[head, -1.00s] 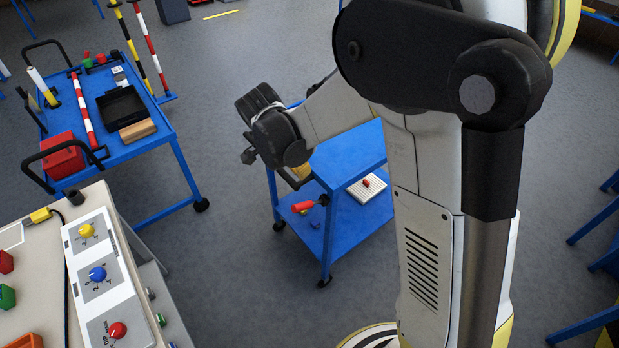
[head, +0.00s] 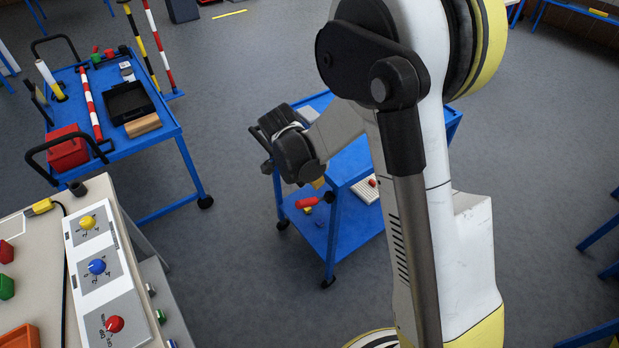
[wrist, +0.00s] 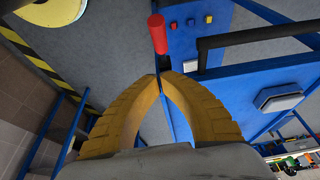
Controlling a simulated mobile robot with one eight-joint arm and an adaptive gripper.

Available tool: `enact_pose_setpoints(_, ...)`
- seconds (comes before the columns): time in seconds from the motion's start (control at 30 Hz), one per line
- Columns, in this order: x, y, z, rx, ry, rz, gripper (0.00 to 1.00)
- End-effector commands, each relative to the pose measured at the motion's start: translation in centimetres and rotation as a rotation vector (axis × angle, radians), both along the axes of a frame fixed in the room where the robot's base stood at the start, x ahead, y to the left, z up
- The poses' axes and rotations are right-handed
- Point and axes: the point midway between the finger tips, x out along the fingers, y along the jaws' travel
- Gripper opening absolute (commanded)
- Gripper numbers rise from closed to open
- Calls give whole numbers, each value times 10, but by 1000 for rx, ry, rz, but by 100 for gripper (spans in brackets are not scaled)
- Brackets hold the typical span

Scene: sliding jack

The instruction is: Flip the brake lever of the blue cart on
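The blue cart (head: 340,171) stands mid-floor in the head view, partly hidden by my arm. Its brake lever has a red handle (head: 306,202) that sticks out to the left from a dark pivot on the near side. In the wrist view the red handle (wrist: 158,33) points up the picture, just beyond my fingertips. My gripper (wrist: 160,74) has two yellow fingers whose tips meet near the handle's lower end, with nothing visible held between them. I cannot tell whether they touch the lever. In the head view the gripper is mostly hidden behind my wrist, above the lever.
Another blue cart (head: 150,158) with tools stands at left. A knob panel (head: 97,265) is at lower left. Grey floor between them is clear.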

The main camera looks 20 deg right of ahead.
Motion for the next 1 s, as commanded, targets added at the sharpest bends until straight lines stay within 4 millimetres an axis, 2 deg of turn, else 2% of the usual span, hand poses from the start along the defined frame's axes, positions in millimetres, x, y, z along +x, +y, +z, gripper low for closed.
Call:
enact_pose_setpoints(0.03, 2, -4, -14, 0, -1, -2, 0)
enact_pose_setpoints(0.1, 3, -8, -26, 0, 0, 0, 0)
enact_pose_setpoints(0.3, -1, 4, -50, 0, 1, 2, 0)
enact_pose_setpoints(0.47, -2, 8, -56, 0, 1, 2, 0)
enact_pose_setpoints(0.8, -2, 8, -56, 0, 0, 1, 0)
enact_pose_setpoints(1.0, 4, 9, -58, 0, 0, 1, 0)
